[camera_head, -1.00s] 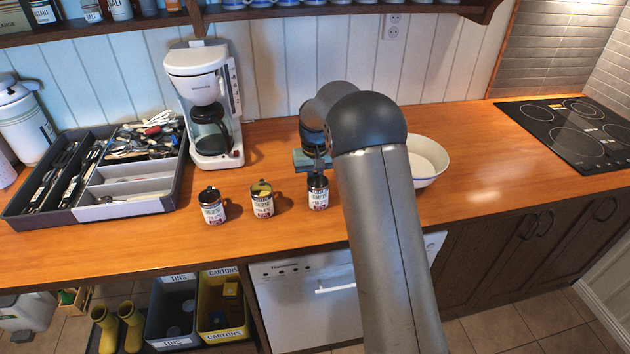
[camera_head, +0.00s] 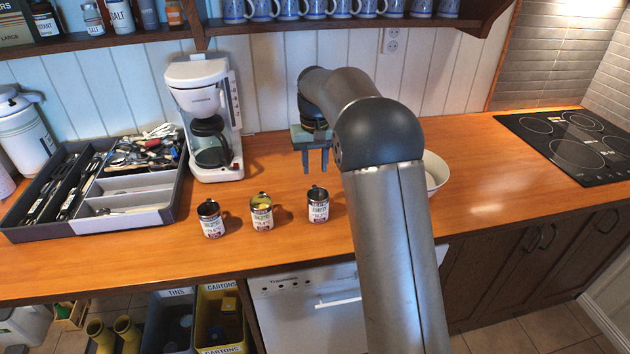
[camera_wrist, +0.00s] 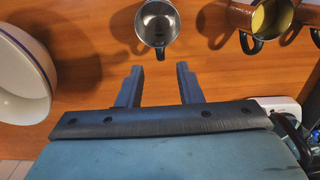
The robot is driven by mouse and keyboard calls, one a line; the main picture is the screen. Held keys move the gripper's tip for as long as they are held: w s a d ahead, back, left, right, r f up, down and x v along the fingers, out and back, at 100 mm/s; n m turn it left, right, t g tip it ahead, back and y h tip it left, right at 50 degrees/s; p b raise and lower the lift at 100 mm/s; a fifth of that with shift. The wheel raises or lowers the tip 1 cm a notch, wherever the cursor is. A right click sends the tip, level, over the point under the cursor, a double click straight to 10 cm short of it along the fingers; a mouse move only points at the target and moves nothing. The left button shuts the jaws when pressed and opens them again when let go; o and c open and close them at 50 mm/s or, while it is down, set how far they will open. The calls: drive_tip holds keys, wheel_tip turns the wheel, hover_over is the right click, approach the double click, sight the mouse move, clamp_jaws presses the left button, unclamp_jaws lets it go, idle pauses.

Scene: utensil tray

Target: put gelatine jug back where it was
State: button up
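Three small labelled jugs stand upright in a row on the wooden counter: a left one (camera_head: 209,219), a middle one with yellow contents (camera_head: 261,212) and a right one (camera_head: 318,205). The labels are too small to tell which is gelatine. My gripper (camera_head: 316,170) is open and empty, above and behind the right jug and apart from it. In the wrist view my open fingers (camera_wrist: 160,72) point toward that jug (camera_wrist: 157,24), which shows an empty metal inside. The middle jug (camera_wrist: 268,17) is partly cut off there.
A white bowl (camera_head: 435,172) is partly hidden behind my arm; it also shows in the wrist view (camera_wrist: 22,75). A coffee maker (camera_head: 204,115) and a utensil tray (camera_head: 175,197) stand at the left. A hob (camera_head: 570,145) is at the right. Mugs (camera_head: 310,8) line the shelf above.

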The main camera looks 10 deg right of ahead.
drive_tip(key=shift+r, duration=0.95)
drive_tip(key=shift+s+r, duration=0.1)
drive_tip(key=shift+s, duration=0.15)
drive_tip(key=s+r, duration=0.2)
drive_tip(key=s, duration=1.4)
drive_tip(key=s+f, duration=0.3)
drive_tip(key=s, duration=0.8)
drive_tip(key=s+f, duration=0.4)
drive_tip(key=s, duration=0.6)
drive_tip(key=shift+s+t, duration=0.3)
drive_tip(key=shift+s, duration=0.1)
drive_tip(key=shift+a, duration=0.1)
wheel_tip(320, 180, down, 21)
drive_tip(key=b, duration=1.9)
drive_tip(key=shift+g, duration=0.4)
